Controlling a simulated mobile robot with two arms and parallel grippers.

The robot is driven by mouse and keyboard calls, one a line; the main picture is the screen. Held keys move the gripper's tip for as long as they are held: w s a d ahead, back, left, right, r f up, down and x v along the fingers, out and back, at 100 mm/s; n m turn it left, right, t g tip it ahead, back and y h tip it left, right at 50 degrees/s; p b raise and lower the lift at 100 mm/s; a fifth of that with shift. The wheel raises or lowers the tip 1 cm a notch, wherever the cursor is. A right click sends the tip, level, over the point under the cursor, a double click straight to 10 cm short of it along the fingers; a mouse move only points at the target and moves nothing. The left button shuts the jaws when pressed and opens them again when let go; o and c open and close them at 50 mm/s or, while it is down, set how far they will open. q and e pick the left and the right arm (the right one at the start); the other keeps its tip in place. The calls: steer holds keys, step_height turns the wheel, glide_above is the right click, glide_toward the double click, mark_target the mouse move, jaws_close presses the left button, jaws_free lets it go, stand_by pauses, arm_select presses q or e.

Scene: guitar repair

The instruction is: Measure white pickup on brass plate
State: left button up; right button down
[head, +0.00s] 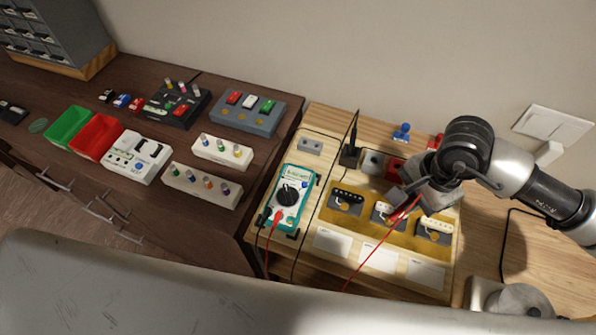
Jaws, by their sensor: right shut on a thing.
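My right gripper (402,202) comes in from the right and is shut on a red probe (405,211). The probe points down and left over the white pickup (383,210); I cannot tell whether its tip touches anything. The white pickup is the middle one of three on a yellow mat (366,227), partly hidden by my gripper. Small round brass plates show by the pickups, one by the black pickup (347,195) on the left. A cream pickup (437,223) is on the right. A teal multimeter (290,192) lies left of the mat. My left gripper is not in view.
A thin black probe (354,127) stands in a black block (350,155) behind the mat. A red cable (370,262) runs across the front past white cards (379,257). Red and green bins (98,137) and control boxes fill the dark bench at left.

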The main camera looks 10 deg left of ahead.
steer(key=shift+r, duration=0.1)
steer(key=shift+r+p, duration=1.45)
steer(key=shift+r, duration=1.5)
